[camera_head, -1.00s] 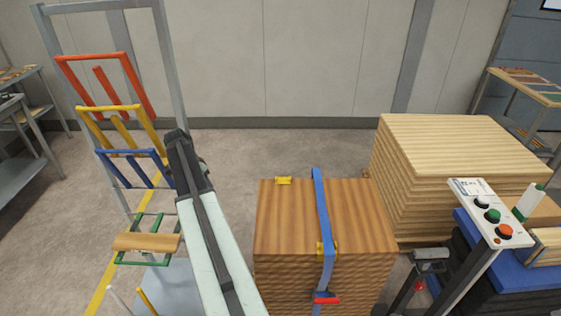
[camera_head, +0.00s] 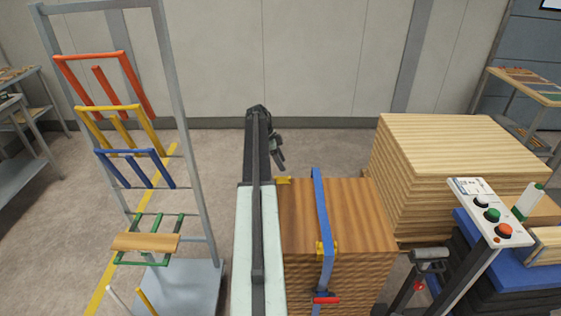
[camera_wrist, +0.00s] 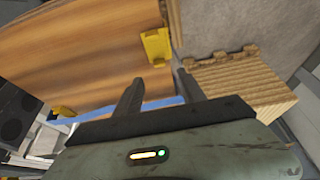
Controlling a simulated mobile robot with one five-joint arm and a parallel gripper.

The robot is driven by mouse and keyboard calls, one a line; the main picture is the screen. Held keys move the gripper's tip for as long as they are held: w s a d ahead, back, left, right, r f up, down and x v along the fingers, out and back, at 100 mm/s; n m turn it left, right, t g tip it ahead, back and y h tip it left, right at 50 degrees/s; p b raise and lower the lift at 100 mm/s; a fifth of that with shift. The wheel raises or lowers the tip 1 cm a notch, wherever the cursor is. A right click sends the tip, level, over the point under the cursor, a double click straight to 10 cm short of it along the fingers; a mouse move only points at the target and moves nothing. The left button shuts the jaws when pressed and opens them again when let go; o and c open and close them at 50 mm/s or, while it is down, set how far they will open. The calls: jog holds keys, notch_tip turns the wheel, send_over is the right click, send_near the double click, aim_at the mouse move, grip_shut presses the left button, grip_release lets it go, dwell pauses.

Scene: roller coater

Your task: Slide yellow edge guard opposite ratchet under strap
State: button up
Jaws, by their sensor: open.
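The yellow edge guard (camera_head: 284,180) opposite the ratchet (camera_head: 326,298) sits on the far top edge of the wood stack (camera_head: 361,213), left of the blue strap (camera_head: 322,205) and apart from it. A second yellow guard (camera_head: 320,249) is at the strap on the near edge, above the red-handled ratchet. My gripper (camera_head: 278,155) is open and empty, beyond the far edge near the loose guard. In the wrist view the loose guard (camera_wrist: 157,46) shows past my fingertips (camera_wrist: 158,82), with the strap (camera_wrist: 170,100) partly hidden behind my gripper.
A taller pale wood stack (camera_head: 450,150) stands to the right, with a button post (camera_head: 490,212) in front. A rack (camera_head: 195,130) with coloured hooks stands at left. Floor beyond the strapped stack, towards the wall, is clear.

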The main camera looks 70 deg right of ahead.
aim_at(289, 177)
jog(key=b+x, duration=0.6)
jog(key=x, duration=0.1)
jog(key=shift+s+f+b, duration=0.1)
jog(key=shift+f+b, duration=0.25)
jog(key=shift+b, duration=0.05)
jog(key=shift+r, duration=0.1)
jog(key=shift+c, duration=0.4)
grip_shut()
